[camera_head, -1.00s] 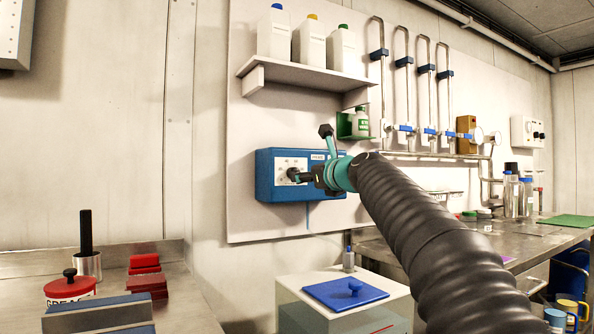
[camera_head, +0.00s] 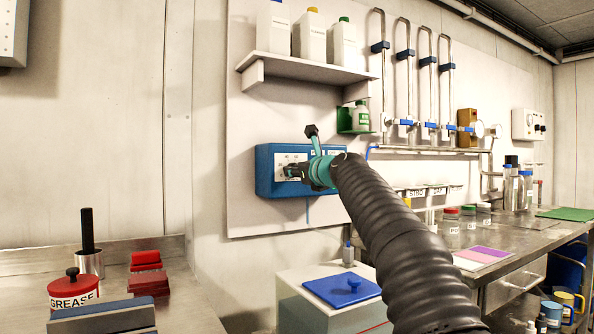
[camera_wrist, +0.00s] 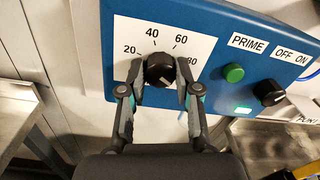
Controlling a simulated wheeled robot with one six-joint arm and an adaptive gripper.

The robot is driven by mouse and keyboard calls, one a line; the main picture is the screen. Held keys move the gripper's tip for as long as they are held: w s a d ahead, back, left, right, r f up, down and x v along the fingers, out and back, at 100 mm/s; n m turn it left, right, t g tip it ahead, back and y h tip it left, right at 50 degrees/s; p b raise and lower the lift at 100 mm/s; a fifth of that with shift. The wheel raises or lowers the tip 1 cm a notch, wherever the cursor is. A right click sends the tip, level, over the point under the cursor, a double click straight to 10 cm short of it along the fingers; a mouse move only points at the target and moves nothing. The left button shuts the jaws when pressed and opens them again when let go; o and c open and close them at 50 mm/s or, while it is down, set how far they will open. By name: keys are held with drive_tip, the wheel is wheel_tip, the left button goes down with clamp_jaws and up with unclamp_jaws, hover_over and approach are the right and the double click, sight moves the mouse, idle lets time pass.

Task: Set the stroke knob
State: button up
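The stroke knob (camera_wrist: 160,69) is a round black dial on a white scale plate marked 20, 40, 60 and 80. It sits on the left part of a blue control box (camera_head: 265,182) fixed to the wall panel. In the head view my gripper (camera_head: 290,171) is at the box's face and hides most of the knob.
On the same box, a green PRIME button (camera_wrist: 233,73) and a black OFF/ON switch (camera_wrist: 268,92) lie right of the knob. A shelf (camera_head: 305,69) with bottles is above. A white tank with a blue lid (camera_head: 330,291) stands below. A steel bench (camera_head: 520,238) is at right.

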clamp_jaws()
drive_tip(key=m+b, duration=0.1)
drive_tip(key=m, duration=1.5)
drive_tip(key=m+b, duration=0.2)
drive_tip(key=m, duration=1.5)
drive_tip(key=shift+w+f+g+y+b, duration=0.1)
drive_tip(key=shift+g+y+b, duration=0.2)
drive_tip(key=shift+g+y, duration=0.1)
idle(0.5)
